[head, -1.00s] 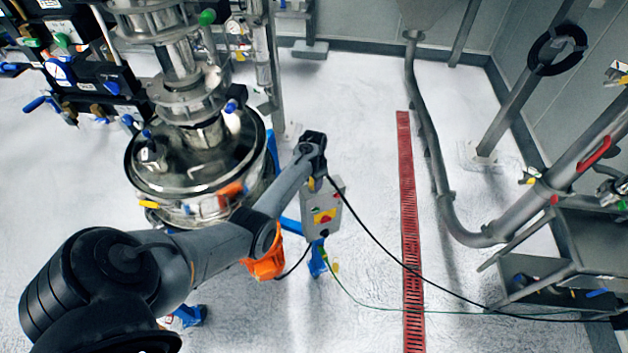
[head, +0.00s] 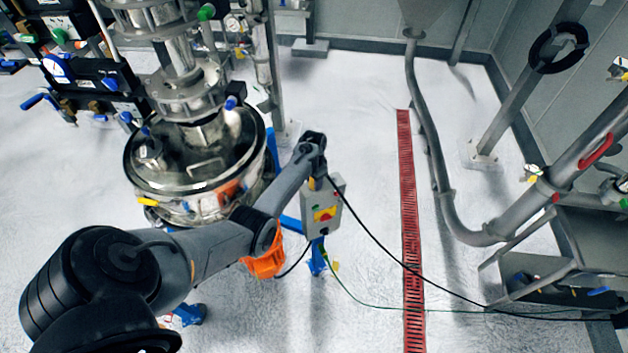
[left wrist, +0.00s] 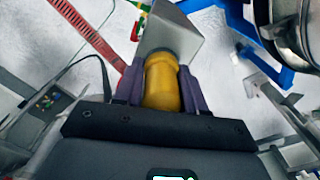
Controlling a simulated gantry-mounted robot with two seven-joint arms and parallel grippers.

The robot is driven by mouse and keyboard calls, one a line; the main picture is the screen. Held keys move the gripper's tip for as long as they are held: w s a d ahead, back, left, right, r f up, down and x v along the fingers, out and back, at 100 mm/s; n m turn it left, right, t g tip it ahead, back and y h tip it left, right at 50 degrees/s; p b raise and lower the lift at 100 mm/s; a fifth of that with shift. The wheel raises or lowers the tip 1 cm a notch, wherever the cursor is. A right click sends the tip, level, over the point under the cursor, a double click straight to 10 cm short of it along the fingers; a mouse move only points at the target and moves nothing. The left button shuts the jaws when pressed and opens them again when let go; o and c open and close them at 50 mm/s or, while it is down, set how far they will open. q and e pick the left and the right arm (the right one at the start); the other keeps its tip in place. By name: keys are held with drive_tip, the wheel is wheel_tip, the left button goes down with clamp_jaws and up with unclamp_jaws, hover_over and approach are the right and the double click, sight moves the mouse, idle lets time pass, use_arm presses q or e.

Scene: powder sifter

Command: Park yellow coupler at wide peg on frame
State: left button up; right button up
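The yellow coupler (left wrist: 161,82) shows in the left wrist view between the dark purple fingers of my left gripper (left wrist: 160,68). The fingers lie against both of its sides, so the gripper is shut on it. Its far end is close to a grey box (left wrist: 176,32); I cannot tell whether they touch. A blue frame part (left wrist: 265,65) shows at upper right in the wrist view. I cannot make out the wide peg. My right gripper is not in view.
The round steel vessel (head: 195,165) stands left of my wrist in the head view. A black cable (head: 375,240) runs from near the box across the floor to the right. A red floor drain (head: 408,200) and a steel pipe (head: 440,190) lie to the right.

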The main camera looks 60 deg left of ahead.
use_arm(q)
drive_tip(key=o, duration=0.5)
drive_tip(key=shift+r, duration=0.1)
